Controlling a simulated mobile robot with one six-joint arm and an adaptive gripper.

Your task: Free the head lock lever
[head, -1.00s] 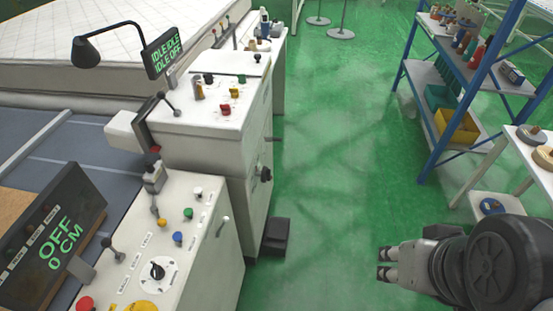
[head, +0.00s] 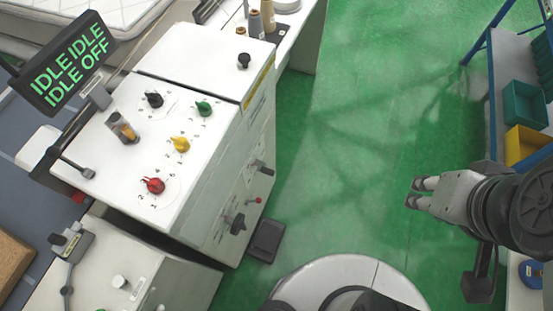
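The white machine head cabinet (head: 150,120) stands left of centre. Its top carries black, green, yellow and red knobs. A lever with a dark grip (head: 75,168) sticks out at its left edge. On its right side are a black star-shaped knob (head: 238,224), a short dark handle (head: 262,167) and a small red-tipped lever (head: 256,201). I cannot tell which of these is the head lock lever. My gripper (head: 417,192) is over the green floor at the right, clear of the cabinet, with nothing in it. Its fingers lie close together; their opening is unclear.
A display (head: 66,60) reads IDLE IDLE, IDLE OFF. A lower control cabinet (head: 150,275) is at bottom left. A dark pedal (head: 266,241) lies on the floor by the cabinet. A blue rack (head: 490,100) with bins stands at right. Green floor (head: 345,150) between is free.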

